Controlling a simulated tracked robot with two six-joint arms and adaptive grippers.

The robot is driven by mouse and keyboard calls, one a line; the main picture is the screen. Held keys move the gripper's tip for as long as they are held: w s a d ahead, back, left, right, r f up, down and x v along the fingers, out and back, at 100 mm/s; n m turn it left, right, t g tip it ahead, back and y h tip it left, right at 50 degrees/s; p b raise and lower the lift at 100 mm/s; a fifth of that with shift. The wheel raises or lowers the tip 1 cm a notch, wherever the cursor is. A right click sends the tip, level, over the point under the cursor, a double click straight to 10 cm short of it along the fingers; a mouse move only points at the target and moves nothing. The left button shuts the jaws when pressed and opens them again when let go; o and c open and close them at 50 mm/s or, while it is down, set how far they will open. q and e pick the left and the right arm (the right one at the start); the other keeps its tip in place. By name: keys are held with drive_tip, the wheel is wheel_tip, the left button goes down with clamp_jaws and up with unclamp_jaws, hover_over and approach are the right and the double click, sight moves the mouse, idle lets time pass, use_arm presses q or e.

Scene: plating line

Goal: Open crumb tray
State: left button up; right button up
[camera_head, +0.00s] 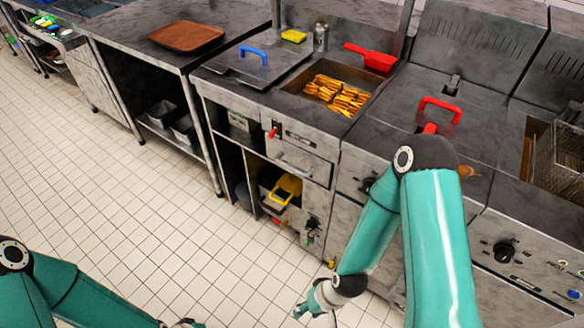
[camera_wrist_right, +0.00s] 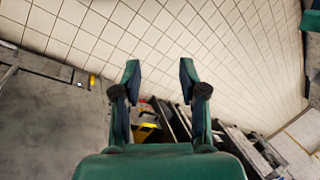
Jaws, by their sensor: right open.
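The crumb tray is not clearly marked. A drawer-like front with a bar handle (camera_head: 295,165) sits in the grey station under the fry bin and appears closed; I cannot tell whether it is the crumb tray. My right gripper (camera_head: 312,312) hangs low in front of the station, near the floor and apart from the handle. In the right wrist view my right gripper (camera_wrist_right: 159,75) is open, with nothing between its fingers. A part of my left gripper (camera_head: 185,323) shows at the bottom edge; its jaws are cut off.
Fries (camera_head: 338,94) lie in the station's bin beside a red scoop (camera_head: 371,57). A lid with a blue handle (camera_head: 253,54) is left of it. An open shelf below holds a yellow-handled item (camera_head: 286,189). Tiled floor (camera_head: 120,190) in front is clear.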

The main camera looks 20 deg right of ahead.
drive_tip(key=w+d+f+n+t+h+b, duration=0.15)
drive_tip(key=w+f+n+t+b, duration=0.3)
drive_tip(key=w+b, duration=0.55)
drive_tip(key=n+t+h+b, duration=0.5)
drive_tip(key=n+t+b, duration=0.6)
drive_tip(key=n+b, duration=0.3)
approach(292, 168)
drive_tip(key=shift+m+y, duration=0.25)
drive_tip(key=shift+m, duration=0.5)
drive_tip(key=w, duration=0.3)
drive_tip(key=w+d+f+b, duration=0.1)
drive_tip(key=w, duration=0.3)
drive_tip(key=w+f+b, duration=0.1)
drive_tip(key=w, duration=0.2)
drive_tip(key=shift+w+d+f, duration=0.15)
drive_tip(key=shift+w+d, duration=0.05)
drive_tip(key=shift+d, duration=0.1)
clamp_jaws()
